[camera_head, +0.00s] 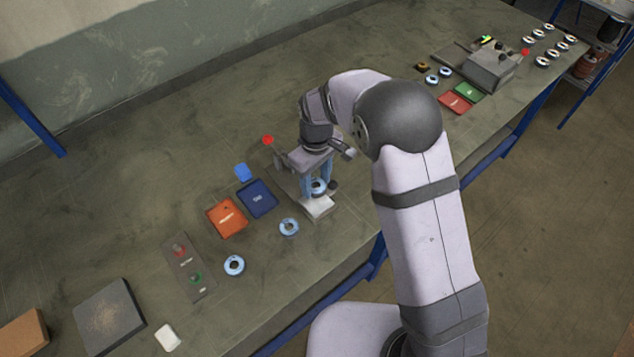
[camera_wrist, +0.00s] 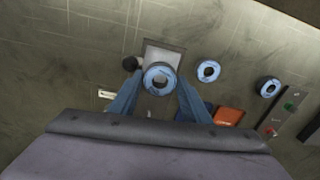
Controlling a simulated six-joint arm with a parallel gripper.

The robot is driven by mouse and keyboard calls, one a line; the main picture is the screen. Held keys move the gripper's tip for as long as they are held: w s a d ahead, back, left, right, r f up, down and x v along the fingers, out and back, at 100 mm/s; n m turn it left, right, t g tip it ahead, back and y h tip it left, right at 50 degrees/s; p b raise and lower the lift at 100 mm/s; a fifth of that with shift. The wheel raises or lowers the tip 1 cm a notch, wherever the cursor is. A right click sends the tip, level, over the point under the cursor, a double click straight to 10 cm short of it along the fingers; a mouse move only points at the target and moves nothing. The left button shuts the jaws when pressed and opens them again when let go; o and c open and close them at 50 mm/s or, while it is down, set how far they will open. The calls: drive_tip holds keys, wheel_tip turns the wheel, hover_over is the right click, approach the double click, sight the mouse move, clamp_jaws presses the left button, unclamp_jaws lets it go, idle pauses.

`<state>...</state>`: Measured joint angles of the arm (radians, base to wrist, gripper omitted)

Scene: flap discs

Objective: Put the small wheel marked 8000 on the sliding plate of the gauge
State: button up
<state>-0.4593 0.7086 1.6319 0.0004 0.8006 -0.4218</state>
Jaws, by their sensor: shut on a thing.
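A small wheel with a pale blue face and a central hole is between the blue fingers of my gripper (camera_head: 317,185). The wheel (camera_head: 322,191) shows just above the pale sliding plate (camera_head: 319,208) of the gauge. In the wrist view the wheel (camera_wrist: 148,76) sits between the fingertips of my gripper (camera_wrist: 159,82), with the plate (camera_wrist: 166,52) behind it. My gripper is shut on the wheel. I cannot read its marking, or tell whether it touches the plate. My gripper and wrist hide much of the gauge.
Two similar wheels (camera_head: 289,227) (camera_head: 234,265) lie on the bench to the left. An orange tray (camera_head: 227,218) and a dark blue tray (camera_head: 257,198) lie beside them. A plate with red and green buttons (camera_head: 188,266) lies farther left. A dark round knob (camera_wrist: 130,63) stands close to the sliding plate.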

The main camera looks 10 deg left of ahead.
drive_tip(key=b, duration=0.4)
hover_over(316, 201)
drive_tip(key=shift+f, duration=2.3)
drive_tip(key=shift+f, duration=0.65)
drive_tip(key=o, duration=1.2)
drive_tip(key=shift+s, duration=0.1)
drive_tip(key=shift+r, duration=0.1)
